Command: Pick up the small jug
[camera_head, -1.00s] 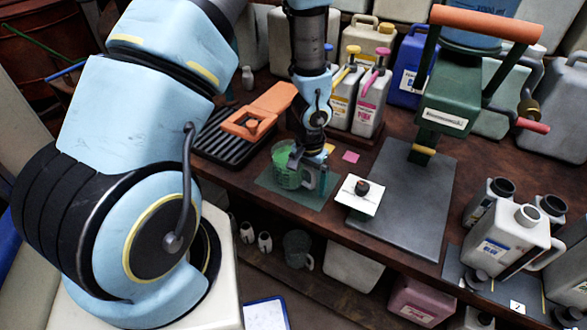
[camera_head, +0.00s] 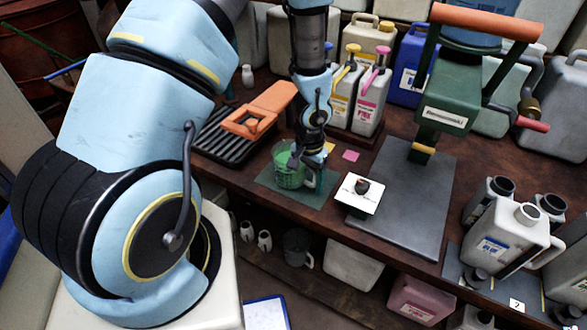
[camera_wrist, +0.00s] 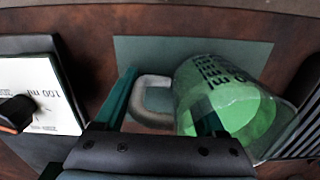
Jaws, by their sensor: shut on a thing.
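The small jug (camera_head: 288,172) is a clear measuring jug with green contents and dark markings. It is over the green mat (camera_head: 322,196) near the bench's front edge; I cannot tell whether its base touches the mat. In the wrist view the jug (camera_wrist: 222,98) shows at right of centre, with its pale handle (camera_wrist: 146,100) towards the left. In the head view my gripper (camera_head: 304,166) partly hides the jug.
A white card with a dark knob (camera_head: 362,188) lies right of the mat, beside a grey plate (camera_head: 420,200). A black ribbed tray (camera_head: 215,143) with an orange tool is at left. Pump bottles (camera_head: 368,102) stand behind. A grey jug (camera_head: 297,247) is on the lower shelf.

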